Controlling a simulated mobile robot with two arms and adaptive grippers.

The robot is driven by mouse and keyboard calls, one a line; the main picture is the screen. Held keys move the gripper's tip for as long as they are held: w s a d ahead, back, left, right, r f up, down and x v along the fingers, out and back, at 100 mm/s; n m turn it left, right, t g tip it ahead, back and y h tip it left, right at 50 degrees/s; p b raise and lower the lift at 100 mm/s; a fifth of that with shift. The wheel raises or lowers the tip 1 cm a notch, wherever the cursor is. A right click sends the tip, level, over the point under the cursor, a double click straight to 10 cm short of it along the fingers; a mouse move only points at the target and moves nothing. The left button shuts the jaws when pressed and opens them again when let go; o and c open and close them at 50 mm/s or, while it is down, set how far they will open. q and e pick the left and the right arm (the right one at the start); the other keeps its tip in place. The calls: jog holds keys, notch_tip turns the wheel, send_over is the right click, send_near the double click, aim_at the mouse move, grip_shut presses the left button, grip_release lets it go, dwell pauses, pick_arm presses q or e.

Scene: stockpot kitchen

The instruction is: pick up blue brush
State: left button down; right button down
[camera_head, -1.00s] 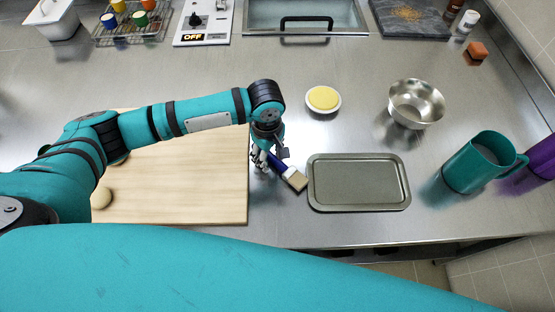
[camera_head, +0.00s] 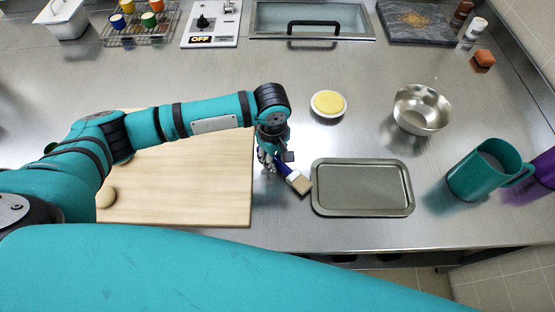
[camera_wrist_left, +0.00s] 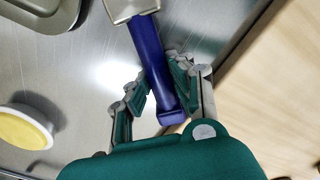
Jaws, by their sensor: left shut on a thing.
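The blue brush (camera_head: 295,180) has a blue handle and a pale bristle end, and it points toward the grey tray in the head view. My left gripper (camera_head: 269,160) is shut on its handle, between the cutting board and the tray. In the left wrist view the blue brush (camera_wrist_left: 152,65) runs between the two fingers of my left gripper (camera_wrist_left: 160,85), with its metal band at the top edge. I cannot tell whether the brush touches the counter. My right gripper is not in view.
A grey tray (camera_head: 362,210) lies right of the brush and a wooden cutting board (camera_head: 200,200) lies left. A yellow-topped dish (camera_head: 328,104), a metal bowl (camera_head: 422,108) and a teal mug (camera_head: 478,172) stand to the right. Bare counter lies behind the gripper.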

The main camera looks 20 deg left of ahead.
aim_at(275, 157)
pick_arm(q)
jog(key=shift+r, duration=0.55)
notch_tip(275, 157, up, 2)
jog(key=shift+r+b, duration=0.15)
jog(key=shift+b, duration=0.4)
jog(key=s+d, duration=0.1)
jog(key=s, duration=0.3)
jog(key=s+d+r+b, duration=0.1)
jog(key=s, duration=0.9)
jog(key=shift+s+d+r+b, duration=0.15)
jog(key=shift+d+b, duration=0.2)
jog(key=shift+d, duration=0.05)
jog(key=shift+s+d+r, duration=0.1)
jog(key=shift+s+r, duration=0.05)
jog(key=shift+s, duration=0.6)
